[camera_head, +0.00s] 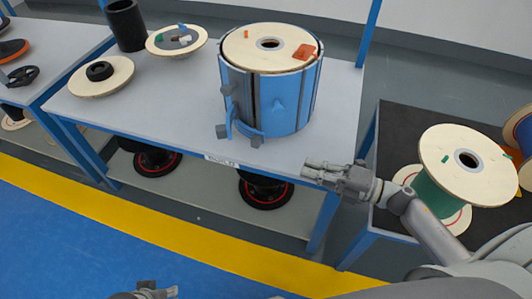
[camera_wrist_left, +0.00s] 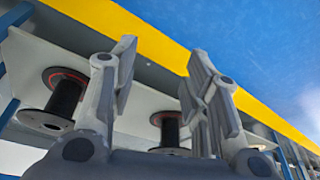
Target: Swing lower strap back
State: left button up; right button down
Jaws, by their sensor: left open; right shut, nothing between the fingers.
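A blue cylindrical drum (camera_head: 292,104) stands upright on the grey table, with a pale wooden disc (camera_head: 249,52) on top. A curved blue strap (camera_head: 246,132) with dark grey ends sticks out low at its front left; I take it as the lower strap. Another dark grey end piece (camera_head: 228,89) sits higher on the left side. My right gripper (camera_head: 312,170) is shut and empty by the table's front edge, right of the strap and apart from the drum. My left gripper (camera_head: 172,292) shows only at the bottom edge; the left wrist view shows its fingers (camera_wrist_left: 165,68) apart and empty.
The grey table (camera_head: 185,105) also holds a black cylinder (camera_head: 126,25) and wooden discs (camera_head: 108,77) at the left. A spool with green winding (camera_head: 429,193) stands on a dark-topped cart at the right. Black reels (camera_head: 262,191) sit on the shelf below.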

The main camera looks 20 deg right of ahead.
jog(key=x, duration=1.1)
jog(key=shift+w+a, duration=0.1)
jog(key=shift+a, duration=0.05)
pick_arm(q)
jog(key=shift+s+r, duration=0.1)
jog(key=shift+r, duration=0.6)
pick_arm(e)
jog(key=shift+w+a, duration=0.4)
jog(key=shift+a, duration=0.1)
jog(key=shift+a, duration=0.1)
